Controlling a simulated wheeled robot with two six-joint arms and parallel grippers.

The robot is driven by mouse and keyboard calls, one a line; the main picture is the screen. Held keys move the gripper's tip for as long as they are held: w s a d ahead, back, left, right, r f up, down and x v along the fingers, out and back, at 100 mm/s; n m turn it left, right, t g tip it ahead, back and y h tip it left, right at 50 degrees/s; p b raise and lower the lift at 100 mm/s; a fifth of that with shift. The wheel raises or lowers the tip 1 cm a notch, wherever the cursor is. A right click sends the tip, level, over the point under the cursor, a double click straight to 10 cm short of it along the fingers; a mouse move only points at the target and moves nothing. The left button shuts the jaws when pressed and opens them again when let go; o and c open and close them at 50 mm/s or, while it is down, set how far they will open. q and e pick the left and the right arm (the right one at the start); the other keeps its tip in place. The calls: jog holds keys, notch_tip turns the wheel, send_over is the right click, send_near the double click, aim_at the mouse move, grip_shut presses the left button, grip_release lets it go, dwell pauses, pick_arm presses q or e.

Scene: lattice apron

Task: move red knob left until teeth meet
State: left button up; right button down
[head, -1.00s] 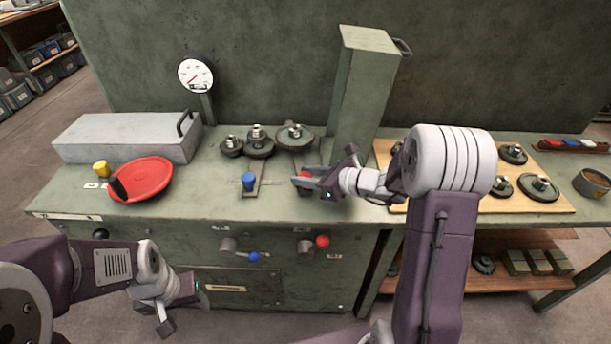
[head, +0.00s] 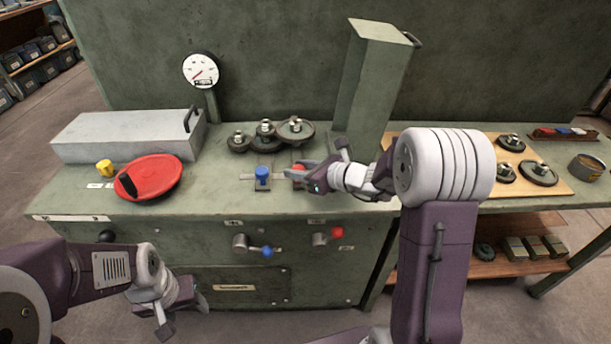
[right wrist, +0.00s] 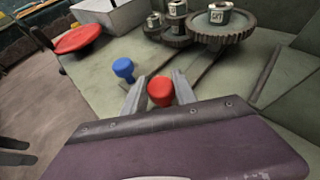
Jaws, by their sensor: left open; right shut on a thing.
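The red knob (head: 298,168) stands on the bench top, right of the blue knob (head: 262,175). My right gripper (head: 301,176) is shut on the red knob; in the right wrist view its two fingers flank the knob (right wrist: 160,90). Behind the knobs are three dark toothed gears: a small left gear (head: 238,142), a middle gear (head: 265,138) and a large right gear (head: 295,133). The middle and right gears look very close; I cannot tell whether their teeth touch. My left gripper (head: 185,314) is open and empty, low in front of the bench.
A green upright post (head: 372,85) stands right of the gears. Blue (head: 267,252) and red (head: 337,232) lever balls project from the bench front.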

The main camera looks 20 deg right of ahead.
jog(key=shift+w+a+f+b, duration=0.1)
jog(key=shift+a+b, duration=0.1)
jog(key=shift+a, duration=0.25)
jog(key=shift+w+a+f+b, duration=0.1)
jog(key=shift+a+b, duration=0.05)
jog(key=shift+a, duration=0.25)
jog(key=shift+s+d+m, duration=0.1)
jog(key=shift+d+m, duration=0.2)
jog(key=shift+d+r+t, duration=0.1)
jog(key=shift+d+t, duration=0.15)
jog(key=shift+t, duration=0.05)
jog(key=shift+a, duration=0.3)
pick_arm(q)
jog(key=shift+d+f, duration=0.55)
jog(key=shift+f, duration=0.3)
pick_arm(e)
jog(key=c, duration=1)
grip_release()
jog(key=shift+d, duration=0.1)
jog(key=v, duration=0.2)
jog(key=p+v, duration=0.1)
jog(key=v, duration=0.5)
jog(key=shift+s+r+p, duration=0.1)
jog(key=shift+r+p, duration=0.3)
jog(key=shift+s+d, duration=0.15)
jog(key=shift+s, duration=0.15)
pick_arm(q)
notch_tip(320, 180, up, 2)
